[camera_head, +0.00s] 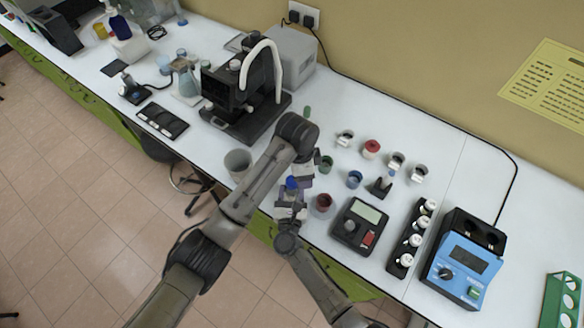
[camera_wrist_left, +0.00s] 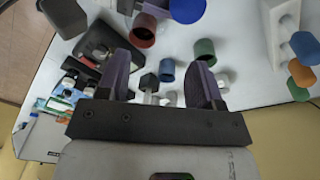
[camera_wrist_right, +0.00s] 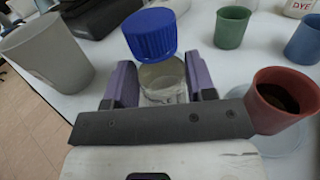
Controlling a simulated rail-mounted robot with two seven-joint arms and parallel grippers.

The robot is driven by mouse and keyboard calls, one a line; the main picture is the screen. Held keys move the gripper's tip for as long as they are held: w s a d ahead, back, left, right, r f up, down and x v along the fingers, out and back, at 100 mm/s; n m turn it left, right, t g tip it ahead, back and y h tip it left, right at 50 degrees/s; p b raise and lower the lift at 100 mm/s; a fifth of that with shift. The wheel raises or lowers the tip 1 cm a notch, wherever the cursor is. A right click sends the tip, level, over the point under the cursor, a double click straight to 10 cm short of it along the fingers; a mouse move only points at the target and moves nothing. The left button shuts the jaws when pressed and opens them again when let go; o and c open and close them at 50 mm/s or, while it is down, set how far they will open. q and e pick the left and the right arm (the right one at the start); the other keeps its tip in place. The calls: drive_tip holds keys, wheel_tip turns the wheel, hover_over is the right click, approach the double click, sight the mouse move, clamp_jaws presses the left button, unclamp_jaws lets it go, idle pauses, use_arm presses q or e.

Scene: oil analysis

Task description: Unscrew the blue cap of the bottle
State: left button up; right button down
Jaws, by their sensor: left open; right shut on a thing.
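The clear glass bottle (camera_wrist_right: 163,85) stands between the purple fingers of my right gripper (camera_wrist_right: 160,78), which is shut on its body. The ribbed blue cap (camera_wrist_right: 150,34) sits at the bottle's mouth and looks slightly tilted; I cannot tell how tightly it sits. The cap also shows in the head view (camera_head: 291,183) and at the top edge of the left wrist view (camera_wrist_left: 187,9). My left gripper (camera_wrist_left: 155,55) is open and empty, with the cap beyond its fingertips. In the head view its arm reaches over the bench close to the cap, and its fingers are hard to make out.
A dark red cup (camera_head: 324,202) stands right of the bottle, with green (camera_head: 326,163) and blue (camera_head: 354,179) cups behind. A grey beaker (camera_head: 238,163) stands to the left. A black meter (camera_head: 360,226) and a vial rack (camera_head: 410,240) lie farther right. The bench's front edge is close.

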sight(291, 180)
use_arm(q)
drive_tip(key=a+m, duration=0.1)
drive_tip(key=w+m, duration=0.1)
drive_tip(key=m, duration=0.1)
drive_tip(key=shift+w+a+r+m+y, duration=0.15)
drive_tip(key=shift+a+r+m+y, duration=0.15)
drive_tip(key=shift+a+r, duration=0.1)
drive_tip(key=shift+w+a+m+t, duration=0.15)
drive_tip(key=shift+a+m+t, duration=0.2)
drive_tip(key=shift+m, duration=0.55)
drive_tip(key=m, duration=0.2)
drive_tip(key=m+y, duration=0.1)
drive_tip(key=m, duration=0.1)
drive_tip(key=shift+a, duration=0.35)
drive_tip(key=m, duration=0.2)
drive_tip(key=shift+m, duration=0.3)
drive_tip(key=shift+f+m, duration=0.3)
drive_tip(key=shift+f, duration=3.75)
